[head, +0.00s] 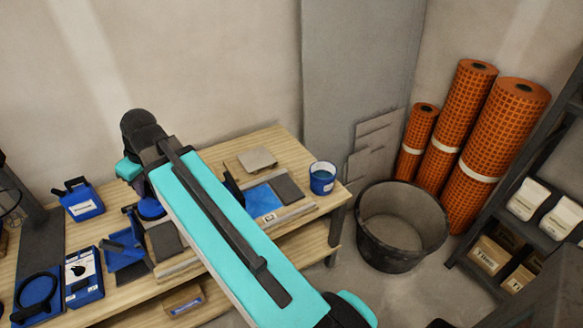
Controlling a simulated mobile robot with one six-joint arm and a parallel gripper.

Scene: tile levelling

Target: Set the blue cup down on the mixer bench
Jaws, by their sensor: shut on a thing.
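My arm reaches across the wooden bench (285,150) from the lower right, and its wrist is over the left-middle of the bench. My gripper (136,212) is below the wrist, partly hidden by my arm. It is shut on a round blue thing that looks like the blue cup (150,208); only its upper part shows. I cannot tell whether its base touches the bench. No mixer is clearly seen, so I cannot tell whether this is the mixer bench.
Blue boxes (80,200), a blue tray (125,250) and a round-headed tool (38,295) crowd the left. Tile samples (287,187) lie right of my arm. A black tub (402,228) stands on the floor beside orange rolls (505,140) and a dark shelf (490,225).

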